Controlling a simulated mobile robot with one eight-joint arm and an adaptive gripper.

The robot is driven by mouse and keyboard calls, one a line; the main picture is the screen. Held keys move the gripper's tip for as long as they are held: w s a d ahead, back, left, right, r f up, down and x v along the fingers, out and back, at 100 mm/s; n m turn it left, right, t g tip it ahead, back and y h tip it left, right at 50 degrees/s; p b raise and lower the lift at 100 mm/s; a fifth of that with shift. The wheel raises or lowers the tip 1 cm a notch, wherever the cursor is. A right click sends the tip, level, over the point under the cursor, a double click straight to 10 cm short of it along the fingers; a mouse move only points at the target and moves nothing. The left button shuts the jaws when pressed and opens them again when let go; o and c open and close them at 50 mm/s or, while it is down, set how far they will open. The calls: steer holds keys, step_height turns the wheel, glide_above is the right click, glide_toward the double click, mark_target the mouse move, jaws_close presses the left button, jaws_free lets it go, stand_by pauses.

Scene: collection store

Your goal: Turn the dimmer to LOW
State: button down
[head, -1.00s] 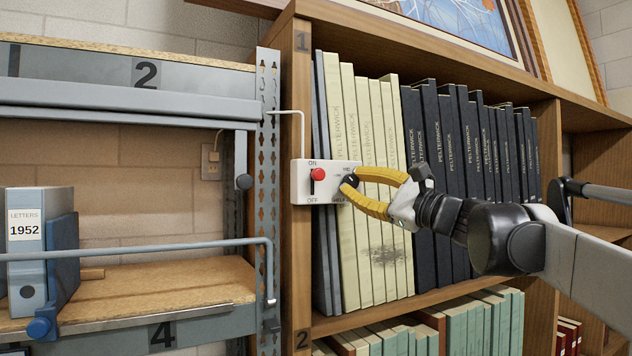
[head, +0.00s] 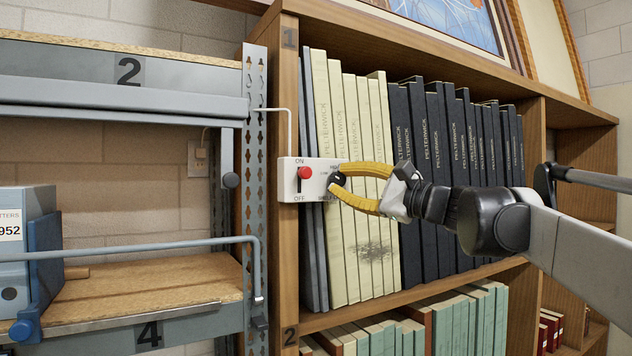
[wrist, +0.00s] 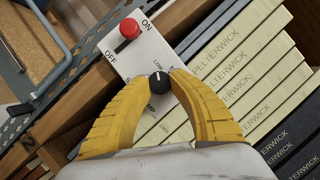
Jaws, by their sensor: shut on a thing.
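The dimmer is a small black knob (head: 337,183) on a white switch panel (head: 290,193) fixed to the front edge of the wooden bookcase. My gripper (head: 339,181) has its yellow fingers closed around the knob from both sides. The wrist view shows the knob (wrist: 159,84) between the fingertips, with a small pale mark near its upper side. The printed LOW lies just above the knob there; the other labels are partly covered by a finger. A red toggle (wrist: 129,28) marked ON and OFF sits on the same panel, clear of the fingers.
Cream volumes (head: 345,200) and dark volumes (head: 440,140) stand on the shelf close behind my gripper. A grey metal rack (head: 125,102) with a rail stands at the left. A thin conduit (head: 289,130) runs up from the panel.

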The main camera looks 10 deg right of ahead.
steer(key=c, duration=1.1)
jaws_free()
steer(key=shift+c, duration=0.2)
steer(key=v, duration=1.2)
steer(key=s+a+f+n+g+h+b, duration=0.15)
steer(key=s+a+f+b, duration=0.35)
steer(key=f, duration=0.9)
steer(key=a+f+n+g+h+b, duration=0.1)
steer(key=a+f+n+g+b, duration=0.2)
steer(key=f+b, duration=0.85)
steer(key=s+a+f+n+g+h+b, duration=0.2)
steer(key=s+a+f+b, duration=0.15)
steer(key=f, duration=1.45)
steer(key=s+d+f+n+h+b, duration=0.1)
steer(key=f+b, duration=0.6)
steer(key=f, duration=0.7)
steer(key=s+d+f+n+g+h+b, duration=0.1)
steer(key=s+f+n+h+b, duration=0.3)
steer(key=f, duration=1)
steer(key=s+d+f+n+g+h+b, duration=0.1)
steer(key=s+d+f+n+h+b, duration=0.1)
steer(key=s+f+b, duration=0.4)
step_height(320, 180, down, 9)
steer(key=n+h+b, duration=0.1)
steer(key=n+b, duration=0.1)
steer(key=b, duration=0.2)
steer(key=shift+s, duration=0.35)
